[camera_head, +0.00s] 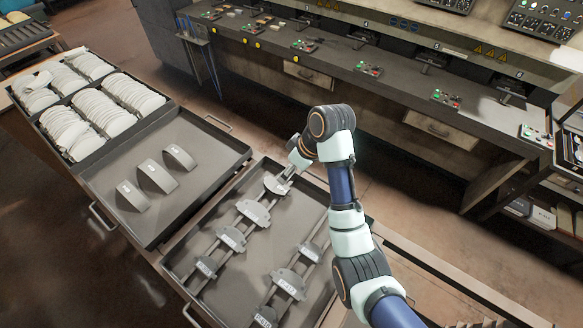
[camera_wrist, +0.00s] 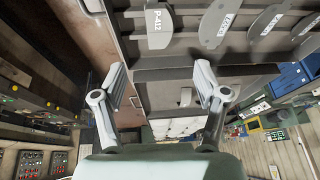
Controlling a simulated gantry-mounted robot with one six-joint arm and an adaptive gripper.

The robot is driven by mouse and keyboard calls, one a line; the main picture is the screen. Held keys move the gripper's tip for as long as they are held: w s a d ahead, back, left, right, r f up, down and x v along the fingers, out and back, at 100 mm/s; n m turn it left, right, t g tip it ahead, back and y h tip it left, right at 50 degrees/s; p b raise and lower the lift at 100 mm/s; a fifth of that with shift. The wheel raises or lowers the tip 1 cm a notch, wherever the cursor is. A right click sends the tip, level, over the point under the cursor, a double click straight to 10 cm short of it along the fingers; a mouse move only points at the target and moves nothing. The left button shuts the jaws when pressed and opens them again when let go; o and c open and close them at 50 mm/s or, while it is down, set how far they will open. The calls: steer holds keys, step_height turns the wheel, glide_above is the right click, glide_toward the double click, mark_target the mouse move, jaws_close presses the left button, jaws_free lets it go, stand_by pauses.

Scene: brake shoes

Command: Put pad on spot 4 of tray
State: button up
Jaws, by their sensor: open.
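In the head view a grey tray (camera_head: 208,295) holds pale grey labelled pads on rails in two rows. Its left row has pads at the front (camera_head: 205,267), in the middle (camera_head: 232,238) and farther back (camera_head: 255,212). The right row shows a pad (camera_head: 288,284) and others. My gripper (camera_head: 277,183) is over the tray's far end, small and hard to separate from what lies under it. In the wrist view my gripper (camera_wrist: 160,78) has its fingers wide apart with nothing between them. A pad labelled P-412 (camera_wrist: 159,27) lies beyond the fingers. Spot numbers cannot be read.
A second tray (camera_head: 115,165) to the left holds three curved pads (camera_head: 157,177). A partitioned bin (camera_head: 70,95) behind it is full of stacked pads. A long workbench (camera_head: 340,60) with control panels runs along the back. Bare floor lies between bench and trays.

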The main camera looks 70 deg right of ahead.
steer(key=shift+r, duration=0.1)
stand_by(0.3)
steer(key=w+a+r+n+t, duration=0.1)
steer(key=w+a, duration=0.3)
steer(key=a, duration=0.4)
steer(key=w+a+t+h, duration=0.1)
steer(key=w+a+t, duration=0.1)
steer(key=w+a, duration=0.45)
steer(key=w+a+r+n+t, duration=0.1)
steer(key=w+a, duration=0.2)
steer(key=a, duration=0.7)
steer(key=s+a+r+t, duration=0.2)
steer(key=a+r, duration=0.1)
steer(key=a, duration=0.6)
steer(key=s+a+r+n+t+y, duration=0.1)
steer(key=a+r, duration=0.3)
steer(key=a, duration=0.5)
steer(key=shift+s+a+t+y, duration=0.3)
steer(key=shift+s+t, duration=0.05)
steer(key=shift+t, duration=0.25)
